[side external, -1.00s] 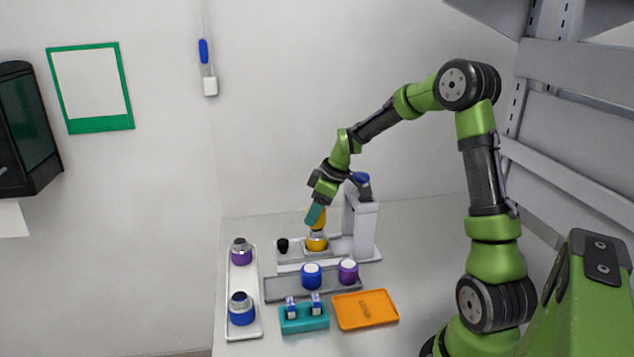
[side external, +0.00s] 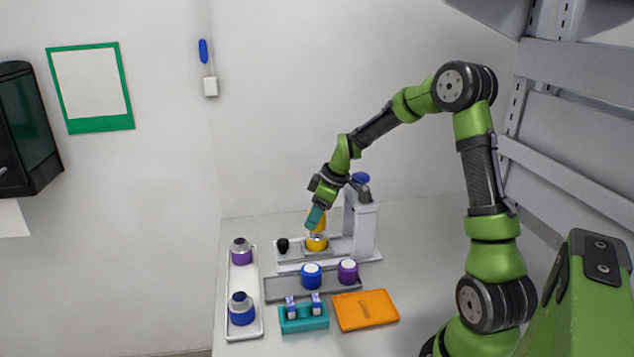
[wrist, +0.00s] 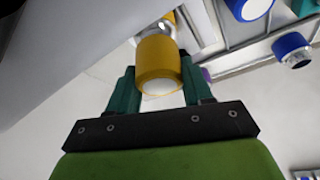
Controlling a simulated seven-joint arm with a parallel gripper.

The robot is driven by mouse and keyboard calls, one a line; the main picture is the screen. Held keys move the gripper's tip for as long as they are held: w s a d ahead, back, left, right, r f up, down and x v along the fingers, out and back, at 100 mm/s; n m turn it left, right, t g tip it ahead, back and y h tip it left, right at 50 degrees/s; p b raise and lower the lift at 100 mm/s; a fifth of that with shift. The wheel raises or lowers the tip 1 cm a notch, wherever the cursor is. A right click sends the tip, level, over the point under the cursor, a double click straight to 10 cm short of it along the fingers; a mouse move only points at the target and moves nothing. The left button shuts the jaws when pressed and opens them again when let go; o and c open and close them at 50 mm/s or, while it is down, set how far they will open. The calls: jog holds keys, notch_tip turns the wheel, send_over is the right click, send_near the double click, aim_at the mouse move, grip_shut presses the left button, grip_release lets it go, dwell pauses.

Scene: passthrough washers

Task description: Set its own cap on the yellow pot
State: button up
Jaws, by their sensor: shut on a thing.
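The yellow pot (side external: 317,244) stands upright on the light grey base of the press-like fixture (side external: 364,228). Its upper end also shows in the wrist view (wrist: 168,17). My gripper (side external: 316,221) has teal fingers and is directly above the pot, pointing down. It is shut on the yellow cap (wrist: 158,62), a yellow cylinder with a pale end, which lies between the two fingers in the wrist view. In the side view the cap (side external: 322,224) is partly hidden by the fingers. It is just over the pot; I cannot tell whether they touch.
A blue cap (side external: 311,276) and a purple cap (side external: 348,271) stand on a grey tray in front. A white tray (side external: 244,280) at left holds a purple pot and a blue pot. A teal holder (side external: 304,319) and an orange tray (side external: 365,310) lie nearest the camera.

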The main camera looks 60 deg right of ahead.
jog(key=shift+f, duration=0.25)
jog(key=shift+f, duration=0.3)
jog(key=shift+s+a+f, duration=0.15)
jog(key=shift+f, duration=0.2)
dwell(0.4)
jog(key=o, duration=1.5)
jog(key=shift+a, duration=0.1)
jog(key=shift+c, duration=0.2)
jog(key=shift+r, duration=0.1)
jog(key=shift+d+r, duration=0.2)
jog(key=shift+r, duration=3.9)
